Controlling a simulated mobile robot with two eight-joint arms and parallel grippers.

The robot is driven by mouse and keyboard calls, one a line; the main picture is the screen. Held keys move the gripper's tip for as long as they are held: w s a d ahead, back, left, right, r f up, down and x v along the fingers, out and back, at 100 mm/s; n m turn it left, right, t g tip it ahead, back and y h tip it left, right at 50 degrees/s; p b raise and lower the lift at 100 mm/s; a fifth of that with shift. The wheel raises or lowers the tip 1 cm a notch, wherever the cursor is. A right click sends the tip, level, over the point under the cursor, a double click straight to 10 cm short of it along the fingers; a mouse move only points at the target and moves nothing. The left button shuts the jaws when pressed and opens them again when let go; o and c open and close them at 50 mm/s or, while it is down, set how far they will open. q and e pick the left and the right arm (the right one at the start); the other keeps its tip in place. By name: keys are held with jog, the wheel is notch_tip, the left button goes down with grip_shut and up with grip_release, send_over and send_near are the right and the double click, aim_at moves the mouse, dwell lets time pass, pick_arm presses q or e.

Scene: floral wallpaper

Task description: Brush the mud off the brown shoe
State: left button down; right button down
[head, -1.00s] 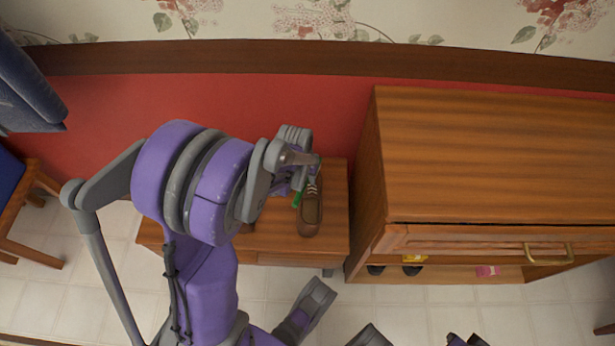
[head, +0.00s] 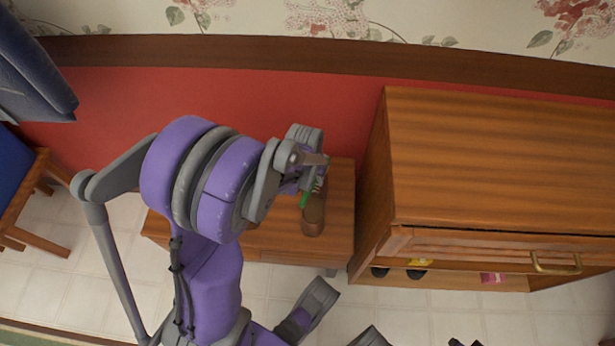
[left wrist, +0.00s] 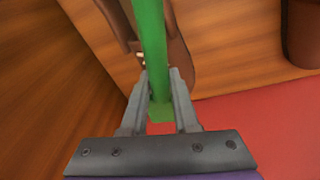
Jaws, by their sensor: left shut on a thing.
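The brown shoe (head: 313,218) lies on a low wooden bench, toe towards me in the head view. My left gripper (head: 309,183) is over the shoe's heel end and hides much of it. It is shut on a green brush handle (head: 304,200), and the handle also shows between the fingers in the left wrist view (left wrist: 150,40). The brush's working end is out of sight, so I cannot tell whether it touches the shoe. Part of the shoe shows behind the handle in the wrist view (left wrist: 181,62). No mud can be made out.
The low bench (head: 275,237) stands against the red wall (head: 240,105). A taller wooden cabinet (head: 490,160) stands close on its right, with small items on its lower shelf. A brown object (left wrist: 303,38) shows at the wrist view's upper right. A blue-seated chair (head: 20,190) stands at left.

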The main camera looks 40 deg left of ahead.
pick_arm(q)
jog(key=shift+w+d, duration=0.2)
jog(key=shift+d, duration=0.05)
jog(key=shift+w+a+r+p, duration=0.2)
jog(key=shift+r+p, duration=0.45)
jog(key=shift+r, duration=0.3)
jog(key=shift+w+a+r+p, duration=0.2)
jog(key=shift+r+p, duration=0.45)
jog(key=shift+r, duration=0.35)
jog(key=shift+w+a+r+p, duration=0.2)
jog(key=shift+r+p, duration=0.45)
jog(key=shift+r, duration=0.3)
jog(key=shift+r, duration=0.1)
jog(key=shift+w+a+r+p, duration=0.1)
jog(key=shift+w+r+p, duration=0.05)
jog(key=shift+r+p, duration=0.45)
jog(key=shift+w+a+r+p, duration=0.15)
jog(key=shift+r+p, duration=0.25)
jog(key=shift+r, duration=0.4)
jog(key=shift+d, duration=0.1)
